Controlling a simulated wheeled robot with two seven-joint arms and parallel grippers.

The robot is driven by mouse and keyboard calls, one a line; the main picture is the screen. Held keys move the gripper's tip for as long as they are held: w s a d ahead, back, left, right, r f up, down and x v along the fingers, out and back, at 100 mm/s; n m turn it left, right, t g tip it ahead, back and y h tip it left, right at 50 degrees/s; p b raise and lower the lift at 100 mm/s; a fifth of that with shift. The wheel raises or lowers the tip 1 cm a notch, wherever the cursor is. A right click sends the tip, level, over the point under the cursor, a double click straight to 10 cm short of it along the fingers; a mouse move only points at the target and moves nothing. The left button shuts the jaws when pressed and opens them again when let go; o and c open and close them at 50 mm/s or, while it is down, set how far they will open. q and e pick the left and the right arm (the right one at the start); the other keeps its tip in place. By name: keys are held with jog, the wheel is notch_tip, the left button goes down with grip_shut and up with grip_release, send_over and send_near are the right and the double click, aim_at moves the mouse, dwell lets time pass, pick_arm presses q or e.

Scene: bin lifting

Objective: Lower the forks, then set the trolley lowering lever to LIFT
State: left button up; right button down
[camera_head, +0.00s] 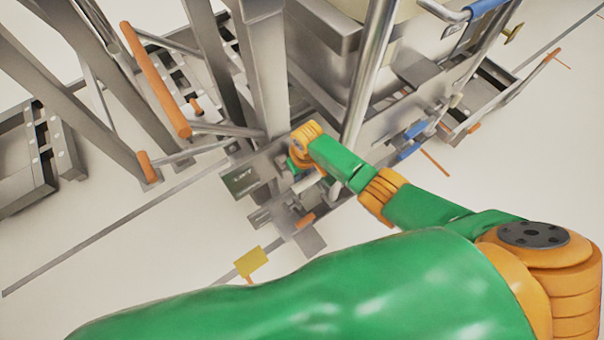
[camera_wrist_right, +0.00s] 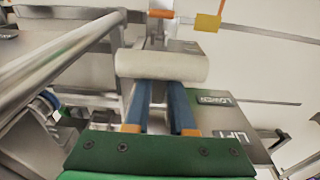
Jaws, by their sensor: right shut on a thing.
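My right gripper (camera_head: 312,176) is at the trolley's control area in the head view. In the right wrist view its two blue fingers (camera_wrist_right: 162,95) reach to a pale cylindrical lever handle (camera_wrist_right: 162,66) and are shut on it. The handle also shows as a pale stub in the head view (camera_head: 305,184). A plate marked LIFT (camera_wrist_right: 238,138) and one marked LOWER (camera_wrist_right: 213,99) lie beside it. I cannot tell exactly which mark the lever lines up with. The forks cannot be made out clearly. My left gripper is not in view.
A steel frame with an orange bar (camera_head: 155,80) stands at the left. A bin-like steel body (camera_head: 330,50) and an upright tube (camera_head: 368,75) stand close behind my right gripper. A yellow tag (camera_head: 252,263) sits in front. Pale floor is clear at the lower left.

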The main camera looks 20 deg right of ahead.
jog(key=shift+w+r, duration=0.1)
jog(key=shift+w, duration=0.05)
jog(key=c, duration=0.8)
grip_release()
jog(key=shift+o, duration=0.2)
jog(key=r+p, duration=0.1)
jog(key=r, duration=0.1)
jog(key=r+p, duration=0.1)
jog(key=r, duration=0.1)
jog(key=r+p, duration=0.1)
jog(key=r, duration=0.1)
jog(key=shift+s+r, duration=0.1)
jog(key=shift+s, duration=0.15)
jog(key=shift+s+r, duration=0.1)
jog(key=shift+r, duration=0.25)
jog(key=shift+s+f, duration=0.1)
